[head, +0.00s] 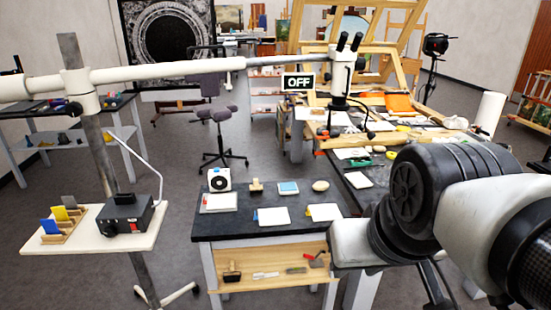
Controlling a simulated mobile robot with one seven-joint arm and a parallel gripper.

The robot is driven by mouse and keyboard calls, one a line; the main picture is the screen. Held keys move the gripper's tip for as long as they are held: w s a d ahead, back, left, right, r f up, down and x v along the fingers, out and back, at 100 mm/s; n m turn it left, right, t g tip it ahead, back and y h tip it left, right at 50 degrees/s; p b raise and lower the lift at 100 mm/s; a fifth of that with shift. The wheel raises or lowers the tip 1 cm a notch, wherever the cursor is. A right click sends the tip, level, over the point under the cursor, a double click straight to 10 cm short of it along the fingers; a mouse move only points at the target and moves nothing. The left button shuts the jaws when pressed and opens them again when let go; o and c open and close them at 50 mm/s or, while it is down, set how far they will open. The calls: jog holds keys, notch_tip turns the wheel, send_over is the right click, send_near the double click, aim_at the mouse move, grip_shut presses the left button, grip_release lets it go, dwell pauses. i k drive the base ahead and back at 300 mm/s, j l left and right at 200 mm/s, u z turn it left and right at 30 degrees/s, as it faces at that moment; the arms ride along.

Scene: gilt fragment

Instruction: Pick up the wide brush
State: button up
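I cannot tell for certain which item is the wide brush. A small item with a light wooden top and a wider base (256,186) stands near the back of the black-topped table (225,228), between a white device with a round dial and a blue-and-white pad. A dark blocky item with a short handle (232,272) is at the left of the wooden shelf (285,285) under that table. Both are too small to make out bristles. My arm comes in from the right, over the table's right side. My gripper is not in view.
The dial device (219,180), blue pad (288,188), pale oval (320,185) and white sheets (273,216) share the tabletop. A pole stand with a long white boom (160,73) and a side tray (85,240) is at left. A cluttered workbench (390,150) stands behind right.

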aim_at(256, 188)
jog(key=i+j, duration=0.2)
jog(key=i, duration=0.35)
jog(key=i+j+u, duration=0.1)
jog(key=i, duration=0.4)
jog(key=i+j, duration=0.3)
jog(key=i, duration=0.25)
